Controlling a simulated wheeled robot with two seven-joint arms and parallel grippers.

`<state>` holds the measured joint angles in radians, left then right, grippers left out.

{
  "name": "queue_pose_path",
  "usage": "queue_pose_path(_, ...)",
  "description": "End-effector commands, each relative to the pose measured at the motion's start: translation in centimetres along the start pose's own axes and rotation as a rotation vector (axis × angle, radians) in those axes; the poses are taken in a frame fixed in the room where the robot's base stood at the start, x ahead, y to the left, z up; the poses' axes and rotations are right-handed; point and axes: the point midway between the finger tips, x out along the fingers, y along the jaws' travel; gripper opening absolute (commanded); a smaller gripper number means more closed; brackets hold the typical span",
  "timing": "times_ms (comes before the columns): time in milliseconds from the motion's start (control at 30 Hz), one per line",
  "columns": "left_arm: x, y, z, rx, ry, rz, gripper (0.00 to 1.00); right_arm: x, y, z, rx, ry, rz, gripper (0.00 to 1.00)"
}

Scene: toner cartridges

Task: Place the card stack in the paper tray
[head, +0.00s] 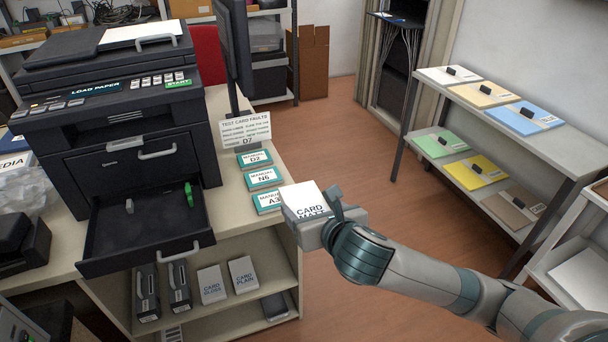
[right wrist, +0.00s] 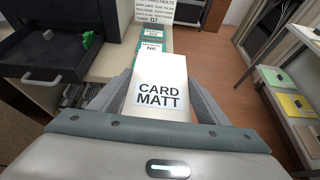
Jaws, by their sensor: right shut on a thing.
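My right gripper (head: 325,217) is shut on a white card stack (head: 303,199) labelled "CARD MATT". In the right wrist view the card stack (right wrist: 158,86) sits between the two fingers (right wrist: 160,100). In the head view it is held near the counter's right edge, just right of the manual A3. The paper tray (head: 143,232) is a dark drawer pulled out from the printer (head: 110,110) at left. It holds a small grey guide and a green guide (head: 189,194), and its floor is otherwise bare. The tray also shows at the upper left of the right wrist view (right wrist: 60,42). My left gripper is not in view.
Manuals D2 (head: 254,158), N6 (head: 263,178) and A3 (head: 268,201) lie on the counter beside a test card sign (head: 245,131). The shelf below holds card gloss (head: 212,285), card plain (head: 243,275) and two dark cartridges (head: 180,287). A paper rack (head: 500,120) stands at right.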

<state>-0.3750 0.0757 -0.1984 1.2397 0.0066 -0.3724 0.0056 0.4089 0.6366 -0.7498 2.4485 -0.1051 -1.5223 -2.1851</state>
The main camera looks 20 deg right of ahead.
Motion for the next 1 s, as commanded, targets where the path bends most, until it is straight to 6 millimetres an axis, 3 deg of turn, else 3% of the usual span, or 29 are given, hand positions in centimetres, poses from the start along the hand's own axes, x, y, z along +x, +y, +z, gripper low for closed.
queue_pose_path(100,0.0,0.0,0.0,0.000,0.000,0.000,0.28,-0.5,-0.2,-2.7,-0.003,0.004,-0.007,0.36)
queue_pose_path(300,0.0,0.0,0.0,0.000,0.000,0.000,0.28,-1.1,-0.5,-5.1,-0.012,0.001,-0.016,0.36)
queue_pose_path(1000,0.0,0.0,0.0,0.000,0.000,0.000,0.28,-1.2,-0.6,-5.5,-0.016,-0.002,-0.019,0.36)
